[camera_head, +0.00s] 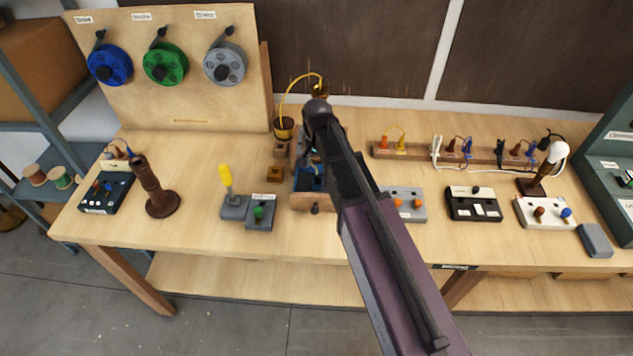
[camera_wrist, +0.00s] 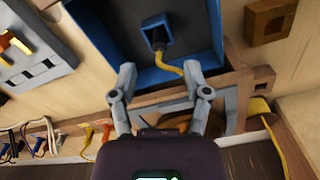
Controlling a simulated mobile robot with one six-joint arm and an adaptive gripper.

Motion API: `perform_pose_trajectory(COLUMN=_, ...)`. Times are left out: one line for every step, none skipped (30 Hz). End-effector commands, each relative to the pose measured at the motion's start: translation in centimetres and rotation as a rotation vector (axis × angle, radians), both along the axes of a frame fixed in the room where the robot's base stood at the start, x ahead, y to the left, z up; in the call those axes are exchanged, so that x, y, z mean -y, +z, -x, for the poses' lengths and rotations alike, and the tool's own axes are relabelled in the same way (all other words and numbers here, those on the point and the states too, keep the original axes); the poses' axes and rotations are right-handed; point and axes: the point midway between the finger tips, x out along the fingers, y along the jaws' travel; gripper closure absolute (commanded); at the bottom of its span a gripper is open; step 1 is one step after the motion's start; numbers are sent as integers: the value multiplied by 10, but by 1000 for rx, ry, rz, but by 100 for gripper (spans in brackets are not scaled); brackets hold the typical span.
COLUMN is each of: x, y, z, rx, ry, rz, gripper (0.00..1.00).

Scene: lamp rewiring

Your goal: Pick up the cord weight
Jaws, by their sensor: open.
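A small dark square block (camera_wrist: 157,35) with a blue edge lies in a blue-walled tray (camera_wrist: 101,40). A yellow cord (camera_wrist: 176,66) runs out of it toward my right finger. It may be the cord weight; I cannot be sure. My gripper (camera_wrist: 160,78) is open, its two fingers apart at the tray's near edge. The block is beyond the fingertips, with nothing clearly held between them. In the head view the blue tray (camera_head: 309,182) shows beside my arm, which covers much of that spot and hides the block.
A wooden frame (camera_wrist: 238,100) stands close to my right finger. A brown wooden block (camera_head: 275,174) sits left of the tray. A yellow cord arches above a pot (camera_head: 284,129) behind. Switch boxes stand to the right (camera_head: 473,205) and left (camera_head: 260,215). The front bench strip is mostly clear.

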Motion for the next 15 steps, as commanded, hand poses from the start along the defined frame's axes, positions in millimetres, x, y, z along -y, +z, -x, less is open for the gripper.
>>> perform_pose_trajectory(x=0, y=-5, z=0, rx=0, ry=0, rz=0, gripper=38)
perform_pose_trajectory(x=0, y=-7, z=0, rx=0, ry=0, rz=0, gripper=38)
perform_pose_trajectory(x=0, y=-10, z=1, rx=0, ry=0, rz=0, gripper=38)
perform_pose_trajectory(x=0, y=-12, z=1, rx=0, ry=0, rz=0, gripper=38)
perform_pose_trajectory(x=0, y=-14, z=1, rx=0, ry=0, rz=0, gripper=38)
perform_pose_trajectory(x=-1, y=-18, z=1, rx=0, ry=1, rz=0, gripper=38)
perform_pose_trajectory(x=-1, y=-20, z=1, rx=0, ry=1, rz=0, gripper=38)
perform_pose_trajectory(x=-1, y=-22, z=1, rx=0, ry=1, rz=0, gripper=38)
perform_pose_trajectory(x=-1, y=-25, z=2, rx=0, ry=1, rz=0, gripper=38)
perform_pose_trajectory(x=-1, y=-28, z=2, rx=0, ry=1, rz=0, gripper=38)
perform_pose_trajectory(x=-1, y=-30, z=2, rx=0, ry=1, rz=0, gripper=38)
perform_pose_trajectory(x=-1, y=-33, z=2, rx=0, ry=1, rz=0, gripper=38)
perform_pose_trajectory(x=-1, y=-35, z=2, rx=0, ry=1, rz=0, gripper=38)
perform_pose_trajectory(x=-1, y=-37, z=2, rx=0, ry=1, rz=0, gripper=38)
perform_pose_trajectory(x=-1, y=-40, z=2, rx=0, ry=1, rz=0, gripper=38)
